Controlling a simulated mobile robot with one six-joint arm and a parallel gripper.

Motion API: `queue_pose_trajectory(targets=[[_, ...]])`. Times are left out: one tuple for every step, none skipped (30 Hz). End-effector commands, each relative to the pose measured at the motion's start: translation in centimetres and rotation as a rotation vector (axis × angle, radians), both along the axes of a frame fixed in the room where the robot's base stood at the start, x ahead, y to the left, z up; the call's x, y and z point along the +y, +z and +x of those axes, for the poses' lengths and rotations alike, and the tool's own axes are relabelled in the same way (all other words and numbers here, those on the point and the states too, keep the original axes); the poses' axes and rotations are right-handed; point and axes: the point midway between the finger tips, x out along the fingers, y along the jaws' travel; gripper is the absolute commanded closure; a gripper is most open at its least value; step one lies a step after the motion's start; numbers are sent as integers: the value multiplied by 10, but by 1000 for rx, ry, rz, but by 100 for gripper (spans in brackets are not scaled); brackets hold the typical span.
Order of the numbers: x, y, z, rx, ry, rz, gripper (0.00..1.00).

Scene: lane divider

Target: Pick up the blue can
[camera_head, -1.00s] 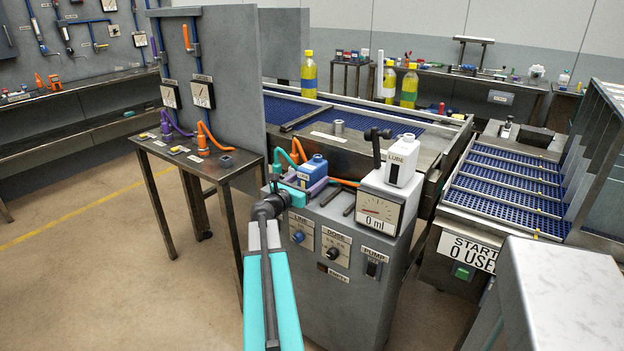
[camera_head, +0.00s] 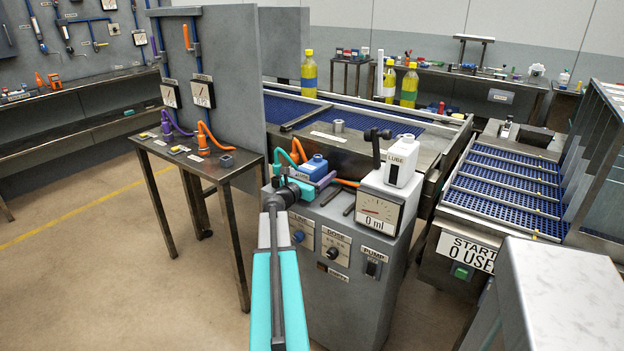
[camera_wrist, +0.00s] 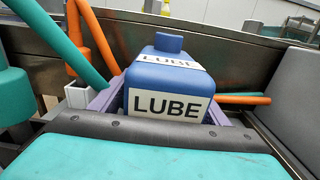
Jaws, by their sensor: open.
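The blue can (camera_head: 314,166) stands upright on top of the grey pump cabinet, left of the dial box. In the wrist view the blue can (camera_wrist: 158,72) is close and central, with white LUBE labels on its front and top. My gripper (camera_head: 308,178) is at the can, low on its near side. In the wrist view my gripper (camera_wrist: 165,97) is open, with a lavender finger on each side of the can. Its lower front edge is hidden behind the dark gripper body. I cannot tell whether the fingers touch it.
A white LUBE bottle (camera_head: 401,160) stands on the dial box (camera_head: 378,212) to the right. Orange (camera_wrist: 97,38) and teal (camera_wrist: 75,45) hoses rise close to the can's left. A blue-belted conveyor (camera_head: 345,112) lies behind. A small table (camera_head: 180,163) stands at left.

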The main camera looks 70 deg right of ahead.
Motion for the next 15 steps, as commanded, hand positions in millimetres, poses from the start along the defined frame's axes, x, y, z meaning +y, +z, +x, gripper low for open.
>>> queue_pose_trajectory(targets=[[0, 0, 0, 0, 0, 0, 31], [0, 0, 0, 0, 0, 0, 31], [0, 0, 0, 0, 0, 0, 31], [0, 0, 0, 0, 0, 0, 31], [0, 0, 0, 0, 0, 0, 36], [0, 0, 0, 0, 0, 0, 43], [0, 0, 0, 0, 0, 0, 48], [0, 0, 0, 0, 0, 0, 53], [0, 0, 0, 0, 0, 0, 60], [0, 0, 0, 0, 0, 0, 65], [0, 0, 0, 0, 0, 0, 70], [0, 0, 0, 0, 0, 0, 77], [0, 0, 0, 0, 0, 0, 82], [0, 0, 0, 0, 0, 0, 87], [0, 1, 0, 1, 0, -2, 90]])
